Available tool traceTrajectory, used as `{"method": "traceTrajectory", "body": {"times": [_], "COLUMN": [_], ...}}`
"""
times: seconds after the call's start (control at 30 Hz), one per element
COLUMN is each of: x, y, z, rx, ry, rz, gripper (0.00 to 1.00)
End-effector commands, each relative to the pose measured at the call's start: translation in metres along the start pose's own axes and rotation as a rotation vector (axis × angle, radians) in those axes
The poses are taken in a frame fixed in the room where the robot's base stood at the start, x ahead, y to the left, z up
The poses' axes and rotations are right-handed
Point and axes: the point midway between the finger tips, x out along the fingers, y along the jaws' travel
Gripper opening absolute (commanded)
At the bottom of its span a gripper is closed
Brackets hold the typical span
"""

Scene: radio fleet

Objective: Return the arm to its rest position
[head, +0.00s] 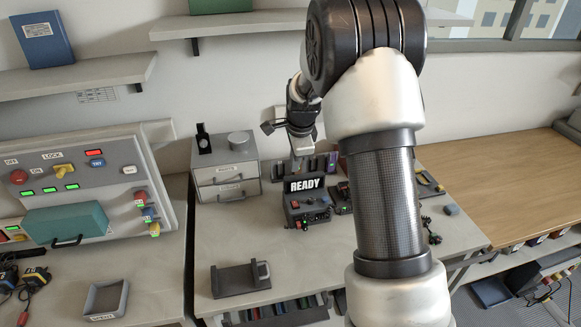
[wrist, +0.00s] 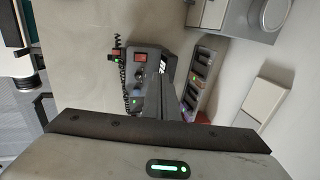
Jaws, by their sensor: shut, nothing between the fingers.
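My arm (head: 388,200) rises from the bottom right of the head view, bends at a high elbow and reaches down over the back of the middle bench. My gripper (head: 297,158) is shut and empty, pointing down above the black box with the READY display (head: 305,185). The arm partly hides the bench's right side.
A grey drawer unit (head: 226,178) stands left of the gripper. A control panel (head: 90,180) with a teal handle box is at the left. Two wall shelves (head: 80,75) hang above. A dark stand (head: 240,280) sits at the front, and a wooden table (head: 505,180) is at right.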

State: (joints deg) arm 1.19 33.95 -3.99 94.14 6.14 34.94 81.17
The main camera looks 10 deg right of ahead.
Motion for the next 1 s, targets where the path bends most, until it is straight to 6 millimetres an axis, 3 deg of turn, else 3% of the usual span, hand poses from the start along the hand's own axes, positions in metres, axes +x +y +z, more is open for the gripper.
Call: {"method": "traceTrajectory", "body": {"times": [0.2,0.27,0.37,0.5,0.7,0.83,1.0], "x": [-0.018,-0.037,-0.087,-0.163,-0.245,-0.278,-0.295], "y": [0.000,0.003,0.017,0.056,0.131,0.187,0.244], "z": [0.001,0.004,0.009,0.019,0.031,0.036,0.039], "rx": [-0.034,-0.084,-0.226,-0.497,-0.896,-1.151,-1.412], "ry": [-0.001,-0.003,-0.005,0.000,0.034,0.071,0.120], "rz": [-0.009,-0.018,-0.042,-0.075,-0.120,-0.141,-0.151], "gripper": [0.00,0.00,0.00,0.00,0.00,0.00,0.00]}}
